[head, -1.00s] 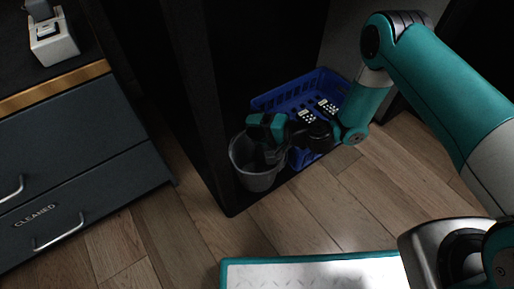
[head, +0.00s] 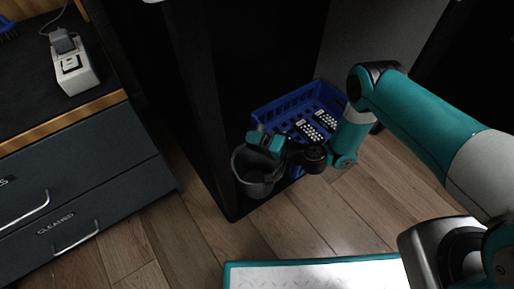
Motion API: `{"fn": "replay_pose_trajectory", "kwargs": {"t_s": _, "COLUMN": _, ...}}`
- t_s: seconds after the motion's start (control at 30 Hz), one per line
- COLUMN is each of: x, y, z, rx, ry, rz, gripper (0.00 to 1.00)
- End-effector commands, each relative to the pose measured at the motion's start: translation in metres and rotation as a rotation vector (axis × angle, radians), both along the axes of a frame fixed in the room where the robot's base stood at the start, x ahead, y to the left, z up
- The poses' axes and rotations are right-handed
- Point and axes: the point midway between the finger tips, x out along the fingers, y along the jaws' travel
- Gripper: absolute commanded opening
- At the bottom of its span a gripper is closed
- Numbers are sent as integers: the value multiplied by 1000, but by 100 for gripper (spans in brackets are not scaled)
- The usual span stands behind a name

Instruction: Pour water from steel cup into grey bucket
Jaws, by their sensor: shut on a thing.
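The grey bucket (head: 256,186) stands on the floor at the foot of the black cabinet, in the middle of the head view. My gripper (head: 262,156) is right over the bucket's mouth and hides part of its rim and inside. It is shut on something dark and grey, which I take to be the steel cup. The cup's outline is hard to separate from the gripper and the bucket's shaded inside. Its tilt cannot be told, and no water can be made out.
A blue crate (head: 264,117) with black-and-white items (head: 308,131) stands just behind my gripper. The black cabinet edge (head: 205,130) rises close left of the bucket. Grey drawers (head: 80,180) stand at left, with a white device (head: 76,72) on top.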

Motion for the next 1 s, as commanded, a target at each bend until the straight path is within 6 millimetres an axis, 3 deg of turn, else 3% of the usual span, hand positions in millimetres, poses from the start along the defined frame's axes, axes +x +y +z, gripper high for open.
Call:
{"fn": "replay_pose_trajectory", "kwargs": {"t_s": 0.03, "x": -3, "y": 0, "z": 16, "rx": 0, "ry": -5, "rz": 1, "gripper": 42}}
{"fn": "replay_pose_trajectory", "kwargs": {"t_s": 0.13, "x": -8, "y": -1, "z": 19, "rx": -2, "ry": -26, "rz": 1, "gripper": 42}}
{"fn": "replay_pose_trajectory", "kwargs": {"t_s": 0.7, "x": -21, "y": 0, "z": 10, "rx": -21, "ry": -405, "rz": 0, "gripper": 42}}
{"fn": "replay_pose_trajectory", "kwargs": {"t_s": 0.8, "x": -24, "y": 0, "z": 22, "rx": -24, "ry": -483, "rz": -1, "gripper": 42}}
{"fn": "replay_pose_trajectory", "kwargs": {"t_s": 1.0, "x": -16, "y": 0, "z": 5, "rx": -19, "ry": -362, "rz": -1, "gripper": 42}}
